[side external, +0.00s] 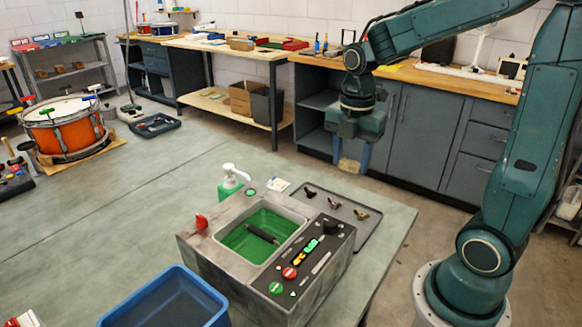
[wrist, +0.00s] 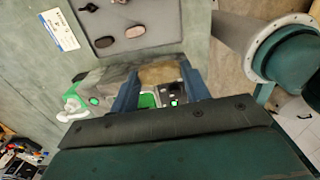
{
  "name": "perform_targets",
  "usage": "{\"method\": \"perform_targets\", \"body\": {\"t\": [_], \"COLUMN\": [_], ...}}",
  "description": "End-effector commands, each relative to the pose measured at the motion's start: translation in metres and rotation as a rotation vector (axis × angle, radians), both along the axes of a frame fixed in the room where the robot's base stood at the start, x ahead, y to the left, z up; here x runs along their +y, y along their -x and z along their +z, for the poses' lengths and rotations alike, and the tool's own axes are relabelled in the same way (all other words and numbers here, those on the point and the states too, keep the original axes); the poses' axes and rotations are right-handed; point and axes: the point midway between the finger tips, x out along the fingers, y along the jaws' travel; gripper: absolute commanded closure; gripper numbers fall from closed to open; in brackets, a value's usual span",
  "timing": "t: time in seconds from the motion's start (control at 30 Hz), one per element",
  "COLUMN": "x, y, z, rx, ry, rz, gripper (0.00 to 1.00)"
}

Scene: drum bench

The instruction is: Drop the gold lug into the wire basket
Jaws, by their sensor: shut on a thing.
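My gripper (side external: 350,160) hangs in the air behind the far right of the basin unit, fingers down. Its blue fingers are shut on a tan-brown blocky piece (side external: 348,166), which shows between them in the wrist view (wrist: 160,75). I cannot tell what this piece is. I cannot make out a wire basket in either view.
A blue tub (side external: 120,312) is at the front left. The bench's left side is mostly clear.

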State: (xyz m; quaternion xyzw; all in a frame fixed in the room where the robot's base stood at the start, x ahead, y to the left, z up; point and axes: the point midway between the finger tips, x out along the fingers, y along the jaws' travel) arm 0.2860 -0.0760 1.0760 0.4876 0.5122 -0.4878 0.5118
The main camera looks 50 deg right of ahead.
Motion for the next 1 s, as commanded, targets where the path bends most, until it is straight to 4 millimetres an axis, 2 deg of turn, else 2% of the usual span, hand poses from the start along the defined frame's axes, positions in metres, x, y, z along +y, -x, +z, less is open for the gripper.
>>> {"method": "perform_targets", "body": {"t": [0.17, 0.37, 0.7, 1.0], "x": [0.018, 0.053, 0.131, 0.196], "y": [-0.018, -0.045, -0.083, -0.097], "z": [-0.003, -0.009, -0.023, -0.037], "rx": [0.000, 0.000, 0.000, -0.001], "ry": [0.000, 0.000, 0.001, 0.001], "rz": [0.001, -0.006, -0.024, -0.041], "gripper": [0.76, 0.76, 0.76, 0.76]}}
